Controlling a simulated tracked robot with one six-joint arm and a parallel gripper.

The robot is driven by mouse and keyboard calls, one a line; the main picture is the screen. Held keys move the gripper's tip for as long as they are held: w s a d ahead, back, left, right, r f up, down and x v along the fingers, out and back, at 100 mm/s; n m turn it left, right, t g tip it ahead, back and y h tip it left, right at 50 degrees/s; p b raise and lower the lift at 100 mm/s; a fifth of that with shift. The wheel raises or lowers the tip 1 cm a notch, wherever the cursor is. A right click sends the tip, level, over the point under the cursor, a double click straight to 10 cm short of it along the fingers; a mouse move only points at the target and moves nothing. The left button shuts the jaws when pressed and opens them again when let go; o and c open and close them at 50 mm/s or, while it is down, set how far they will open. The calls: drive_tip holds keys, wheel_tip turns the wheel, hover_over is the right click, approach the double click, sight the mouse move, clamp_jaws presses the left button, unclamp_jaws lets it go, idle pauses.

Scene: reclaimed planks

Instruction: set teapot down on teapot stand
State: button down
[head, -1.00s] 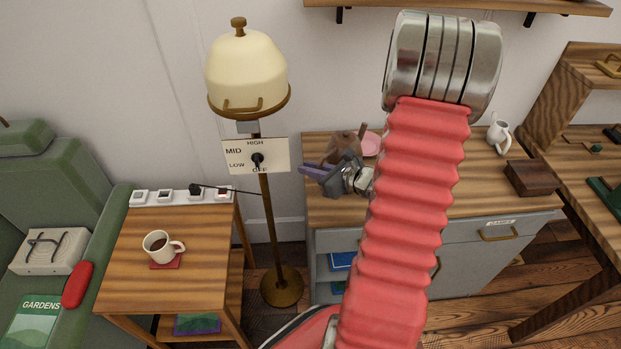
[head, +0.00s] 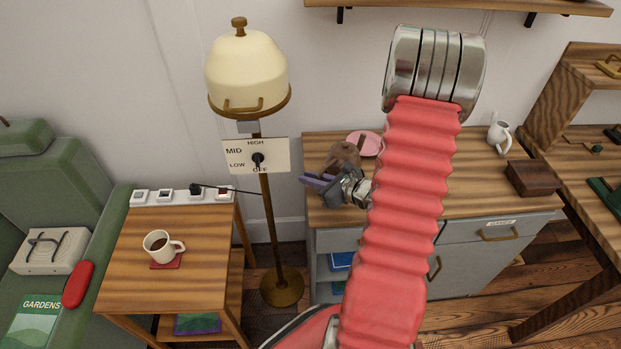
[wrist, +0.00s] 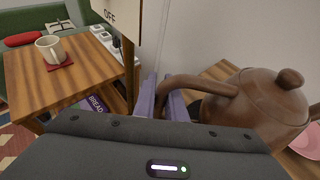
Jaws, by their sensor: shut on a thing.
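The brown teapot (head: 344,156) is at the left end of the grey cabinet's wooden top in the head view. In the wrist view the teapot (wrist: 268,103) fills the right side, upright, with its knobbed lid on. My gripper (head: 318,182) has purple fingers. In the wrist view the gripper (wrist: 163,105) is shut on the teapot's curved handle. I cannot tell whether the teapot's base touches the surface below. A pink round piece (head: 367,143) lies just behind the teapot; I cannot tell whether it is the teapot stand. No other stand is clearly visible.
The cabinet top (head: 470,180) is clear in the middle. A white jug (head: 499,136) and a dark wooden box (head: 528,178) stand at its right. A floor lamp (head: 265,200) with a dial plate stands left of the cabinet. A side table (head: 200,230) holds a mug (head: 158,244).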

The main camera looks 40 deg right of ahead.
drive_tip(key=c, duration=1.8)
unclamp_jaws()
drive_tip(key=v, duration=1.2)
drive_tip(key=shift+a, duration=0.1)
